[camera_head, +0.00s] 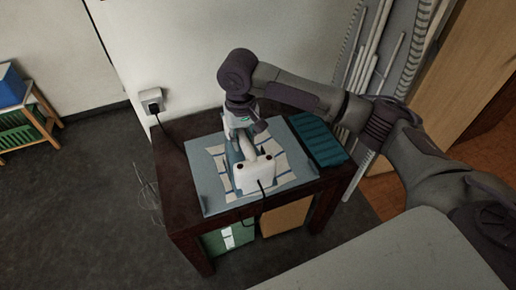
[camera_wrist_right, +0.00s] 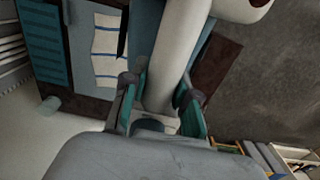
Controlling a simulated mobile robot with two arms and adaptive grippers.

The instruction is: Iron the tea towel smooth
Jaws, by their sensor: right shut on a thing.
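The tea towel (camera_head: 285,165), pale with blue-grey bands, lies spread on a grey-blue mat (camera_head: 211,207) on the dark table. A white and blue iron (camera_head: 255,177) rests over the middle of the towel, hiding part of it. My right gripper (camera_head: 246,132) comes down from above and is shut on the iron's handle. In the right wrist view its teal-padded fingers (camera_wrist_right: 160,112) flank the pale handle (camera_wrist_right: 172,60), and part of the towel (camera_wrist_right: 106,45) shows at upper left. Whether the iron's sole touches the cloth cannot be told. My left gripper is out of view.
A folded teal cloth (camera_head: 318,140) lies at the table's right. A wall socket with a plug (camera_head: 151,100) is behind left; a dark cord runs from it. The iron's cord (camera_head: 262,189) trails over the front. Boxes (camera_head: 286,217) stand under the table.

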